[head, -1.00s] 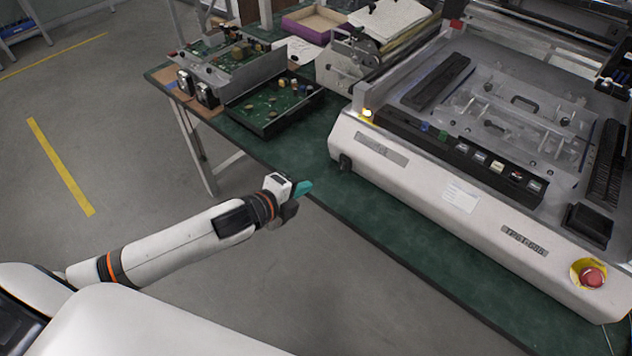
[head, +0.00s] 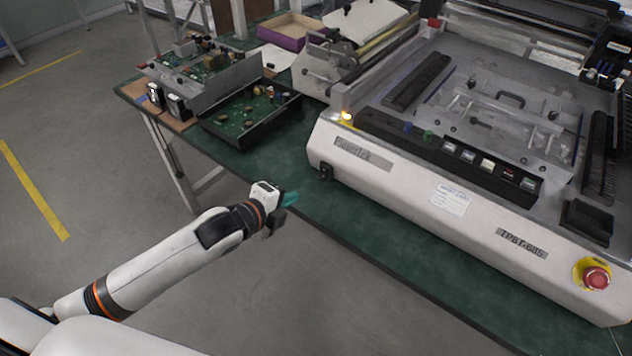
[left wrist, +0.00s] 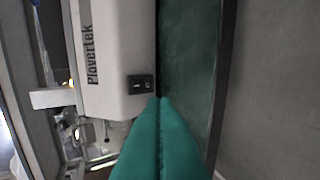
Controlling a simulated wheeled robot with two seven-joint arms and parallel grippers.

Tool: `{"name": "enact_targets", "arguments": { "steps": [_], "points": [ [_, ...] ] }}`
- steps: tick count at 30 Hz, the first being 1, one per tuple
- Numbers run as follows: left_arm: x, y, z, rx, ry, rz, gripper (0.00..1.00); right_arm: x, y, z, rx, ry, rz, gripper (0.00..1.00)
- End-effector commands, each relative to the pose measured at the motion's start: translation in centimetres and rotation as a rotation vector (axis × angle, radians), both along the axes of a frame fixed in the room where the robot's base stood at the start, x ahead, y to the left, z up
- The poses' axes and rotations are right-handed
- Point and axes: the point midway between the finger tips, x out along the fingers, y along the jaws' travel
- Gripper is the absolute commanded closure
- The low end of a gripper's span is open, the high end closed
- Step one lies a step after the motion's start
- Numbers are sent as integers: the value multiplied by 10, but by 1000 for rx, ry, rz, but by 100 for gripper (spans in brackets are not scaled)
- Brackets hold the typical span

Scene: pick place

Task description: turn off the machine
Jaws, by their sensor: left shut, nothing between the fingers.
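The machine (head: 385,190) is a large white and grey unit on the green table, filling the right of the head view. A small black switch box (head: 326,171) sits at the lower left corner of its front. In the left wrist view, this switch (left wrist: 141,84) is beside the "Plovertek" label, just beyond my fingertips. My left gripper (head: 291,199) has teal fingers, shut and empty, left of the switch and apart from it. A red button (head: 596,277) on a yellow ring is at the machine's front right. My right gripper is out of view.
The green table (head: 345,225) has a clear strip along its front edge. Circuit boards in a black tray (head: 250,115) and a metal rack (head: 205,75) stand at its left end. A purple-edged box (head: 292,30) lies behind. Open floor is at left.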

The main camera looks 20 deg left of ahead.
Motion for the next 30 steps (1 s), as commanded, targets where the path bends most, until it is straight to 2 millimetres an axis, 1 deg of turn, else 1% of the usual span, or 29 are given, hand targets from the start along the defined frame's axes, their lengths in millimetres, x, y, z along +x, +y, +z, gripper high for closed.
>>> {"name": "enact_targets", "arguments": {
  "steps": [1, 3, 9, 12, 15, 20, 30],
  "points": [
    [11, -4, -4, -5, 0, 2, 100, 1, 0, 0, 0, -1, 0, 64],
    [24, -9, -11, -5, 0, 2, 100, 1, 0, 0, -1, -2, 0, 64],
    [58, -22, -30, -3, 0, 0, 100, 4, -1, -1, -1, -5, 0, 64],
    [73, -27, -31, -2, 0, 0, 100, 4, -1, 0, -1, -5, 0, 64],
    [83, -31, -33, -2, 0, 0, 100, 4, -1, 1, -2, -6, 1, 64],
    [91, -34, -35, -1, -1, -1, 100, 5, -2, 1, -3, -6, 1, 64],
    [91, -34, -36, 0, -1, -1, 100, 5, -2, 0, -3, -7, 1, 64]
  ]
}}
